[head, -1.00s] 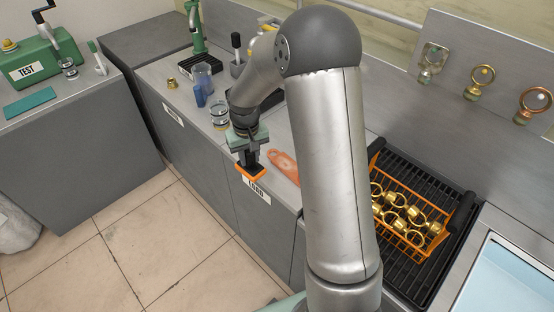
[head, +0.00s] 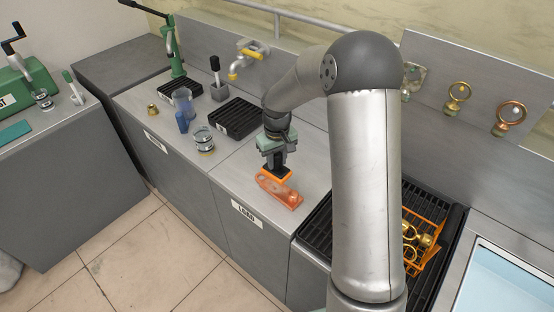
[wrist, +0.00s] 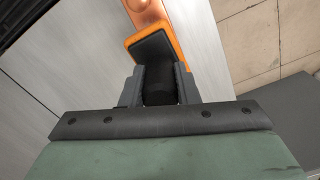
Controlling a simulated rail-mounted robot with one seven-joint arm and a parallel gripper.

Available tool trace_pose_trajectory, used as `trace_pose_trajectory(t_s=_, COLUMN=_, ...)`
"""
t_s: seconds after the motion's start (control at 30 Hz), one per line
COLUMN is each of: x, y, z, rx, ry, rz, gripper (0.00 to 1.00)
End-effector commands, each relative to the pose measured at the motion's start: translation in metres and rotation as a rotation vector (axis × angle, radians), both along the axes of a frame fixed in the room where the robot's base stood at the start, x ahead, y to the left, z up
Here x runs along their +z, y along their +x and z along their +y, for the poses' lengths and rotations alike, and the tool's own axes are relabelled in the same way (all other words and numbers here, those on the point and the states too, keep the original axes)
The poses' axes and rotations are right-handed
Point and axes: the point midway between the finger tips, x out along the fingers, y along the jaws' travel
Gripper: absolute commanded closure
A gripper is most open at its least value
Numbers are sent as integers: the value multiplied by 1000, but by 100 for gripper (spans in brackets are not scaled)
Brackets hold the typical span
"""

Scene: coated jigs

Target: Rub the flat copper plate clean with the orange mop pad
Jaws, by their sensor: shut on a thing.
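The flat copper plate (head: 283,194) lies on the grey counter just behind the LOAD label, with a dull, paler patch on its face. My gripper (head: 275,166) is shut on the dark handle of the orange mop pad (head: 268,176). The pad is over the upper left end of the plate; I cannot tell for sure whether it touches. In the wrist view, the pad (wrist: 178,46) sticks out beyond my gripper (wrist: 161,84), and a part of the copper plate (wrist: 147,11) shows past it. The rest of the plate is hidden there.
A black rack with an orange basket (head: 428,238) of brass fittings stands to the right, behind my arm.

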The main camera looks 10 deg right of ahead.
Motion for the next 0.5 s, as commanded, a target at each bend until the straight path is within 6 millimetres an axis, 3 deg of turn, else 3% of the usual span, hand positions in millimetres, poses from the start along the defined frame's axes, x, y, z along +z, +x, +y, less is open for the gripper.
trace_pose_trajectory(t_s=0.5, x=-56, y=0, z=0, rx=0, ry=0, rz=1, gripper=100)
